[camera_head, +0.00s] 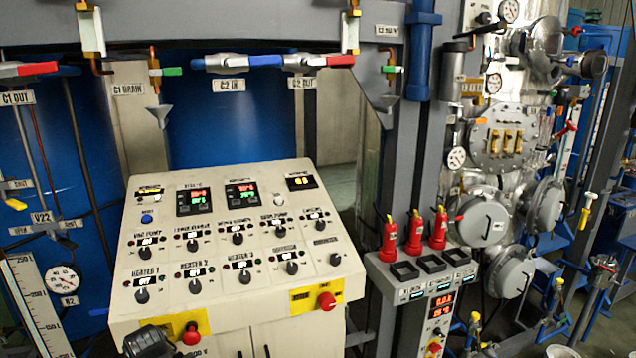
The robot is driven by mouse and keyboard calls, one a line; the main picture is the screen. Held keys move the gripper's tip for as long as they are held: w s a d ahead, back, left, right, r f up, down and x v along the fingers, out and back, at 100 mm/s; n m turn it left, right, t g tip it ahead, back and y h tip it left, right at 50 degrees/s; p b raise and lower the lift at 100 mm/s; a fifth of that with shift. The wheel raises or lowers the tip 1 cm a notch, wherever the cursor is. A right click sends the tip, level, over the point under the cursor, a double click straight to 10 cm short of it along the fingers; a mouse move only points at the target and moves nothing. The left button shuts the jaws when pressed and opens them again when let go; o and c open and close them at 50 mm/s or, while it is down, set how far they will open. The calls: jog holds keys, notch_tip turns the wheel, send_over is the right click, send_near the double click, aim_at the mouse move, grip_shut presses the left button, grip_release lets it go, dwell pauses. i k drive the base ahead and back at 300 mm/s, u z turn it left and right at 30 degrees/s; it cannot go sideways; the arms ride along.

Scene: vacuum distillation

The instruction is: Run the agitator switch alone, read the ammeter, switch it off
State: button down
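The sloped cream control panel (215,235) stands in the middle of the view. The fourth knob of its lower row, a black rotary switch (292,268), sits under a small label that seems to read AGITATOR. Its setting is too small to read. I cannot tell which is the ammeter, and the digits are not clearly legible. A dark rounded part (149,342) at the bottom edge may be my gripper; no fingers are distinguishable.
Several other black knobs fill the panel, including heater switches (142,296). Red buttons on yellow plates are at its lower left (191,335) and lower right (326,301). Red-handled devices (414,233) stand on a unit to the right. Steel vessels and pipes crowd the far right.

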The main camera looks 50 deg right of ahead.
aim_at(292, 268)
jog(key=z, duration=1.35)
